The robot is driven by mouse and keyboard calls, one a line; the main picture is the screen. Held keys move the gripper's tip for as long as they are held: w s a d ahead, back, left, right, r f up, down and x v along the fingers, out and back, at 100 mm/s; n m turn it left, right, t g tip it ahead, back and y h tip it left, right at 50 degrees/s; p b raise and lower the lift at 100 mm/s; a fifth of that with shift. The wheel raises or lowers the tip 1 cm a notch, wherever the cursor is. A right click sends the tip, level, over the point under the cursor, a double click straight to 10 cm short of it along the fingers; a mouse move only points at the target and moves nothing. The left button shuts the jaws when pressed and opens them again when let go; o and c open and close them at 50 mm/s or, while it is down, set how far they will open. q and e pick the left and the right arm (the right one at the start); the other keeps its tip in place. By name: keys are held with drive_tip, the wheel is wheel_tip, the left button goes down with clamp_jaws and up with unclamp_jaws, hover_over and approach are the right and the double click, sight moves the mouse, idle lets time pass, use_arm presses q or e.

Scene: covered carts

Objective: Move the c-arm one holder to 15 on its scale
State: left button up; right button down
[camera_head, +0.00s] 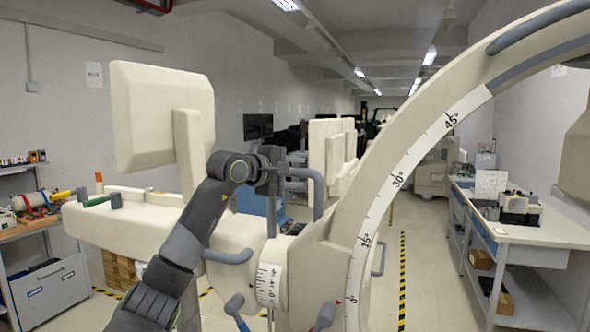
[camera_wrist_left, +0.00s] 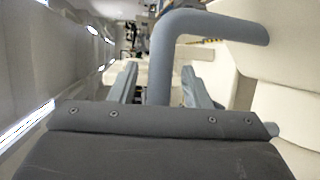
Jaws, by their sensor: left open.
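The c-arm is a cream arc (camera_head: 372,170) with a white degree scale (camera_head: 397,180) running from 0° up past 45°. Its holder (camera_head: 315,275) is the cream block at the arc's lower left. A small red mark shows beside the scale, near 0°. A cream drum with a second white scale (camera_head: 268,285) sits left of the holder. My left gripper (camera_head: 274,178) is at a bent grey handle (camera_head: 318,190) above the holder. In the left wrist view the handle's post (camera_wrist_left: 161,80) stands between the open fingers; contact cannot be told. My right gripper is out of view.
Another grey handle (camera_head: 229,257) and blue-grey levers are low near the drum. A cream monitor (camera_head: 160,118) stands behind my left arm. A workbench (camera_head: 535,225) is at right, a tool cart (camera_head: 45,285) at left.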

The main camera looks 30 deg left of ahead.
use_arm(q)
drive_tip(key=shift+w, duration=0.15)
drive_tip(key=shift+c, duration=0.2)
clamp_jaws()
drive_tip(key=shift+f, duration=0.1)
